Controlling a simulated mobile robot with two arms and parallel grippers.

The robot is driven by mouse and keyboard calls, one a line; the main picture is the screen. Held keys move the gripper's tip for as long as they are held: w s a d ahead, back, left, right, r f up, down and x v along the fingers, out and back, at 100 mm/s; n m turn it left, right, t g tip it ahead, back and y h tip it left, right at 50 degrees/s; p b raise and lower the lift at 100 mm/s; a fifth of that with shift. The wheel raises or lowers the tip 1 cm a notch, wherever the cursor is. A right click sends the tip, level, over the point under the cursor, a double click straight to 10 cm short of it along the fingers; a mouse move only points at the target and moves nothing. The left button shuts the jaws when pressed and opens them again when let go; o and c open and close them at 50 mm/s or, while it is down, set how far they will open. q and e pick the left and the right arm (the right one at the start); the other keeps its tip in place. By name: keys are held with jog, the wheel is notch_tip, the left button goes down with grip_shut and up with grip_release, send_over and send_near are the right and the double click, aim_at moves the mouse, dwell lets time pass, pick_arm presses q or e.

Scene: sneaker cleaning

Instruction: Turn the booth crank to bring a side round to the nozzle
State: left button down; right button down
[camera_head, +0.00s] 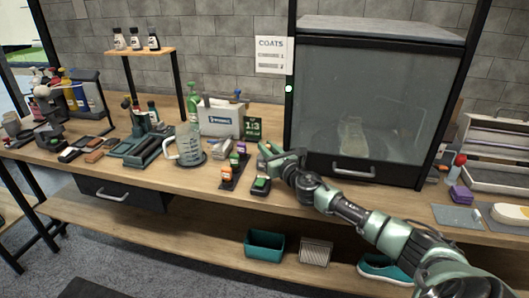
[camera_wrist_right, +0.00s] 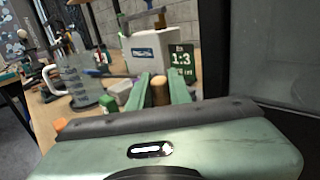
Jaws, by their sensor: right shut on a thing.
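The spray booth (camera_head: 378,85) stands at the right of the bench with its glass front down. Behind the glass a pale sneaker (camera_head: 352,138) shows dimly; the nozzle cannot be made out. My right gripper (camera_head: 268,152) is at the booth's lower left side. In the right wrist view its two green fingers (camera_wrist_right: 160,88) are shut on the brown crank knob (camera_wrist_right: 160,93). The rest of the crank is hidden behind the gripper. My left gripper is in neither view.
A measuring jug (camera_head: 190,148), a white caddy (camera_head: 222,120) and a 1:3 sign (camera_head: 252,128) stand left of my gripper. Small bottles on a dark tray (camera_head: 228,183) are close by. A COATS sheet (camera_head: 273,55) hangs beside the booth. A purple block (camera_head: 461,194) lies to its right.

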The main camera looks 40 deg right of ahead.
jog(key=shift+s+d+f+n+y, duration=0.1)
jog(key=shift+s+d+n+y, duration=0.15)
jog(key=shift+y, duration=0.25)
jog(key=shift+w+a, duration=0.1)
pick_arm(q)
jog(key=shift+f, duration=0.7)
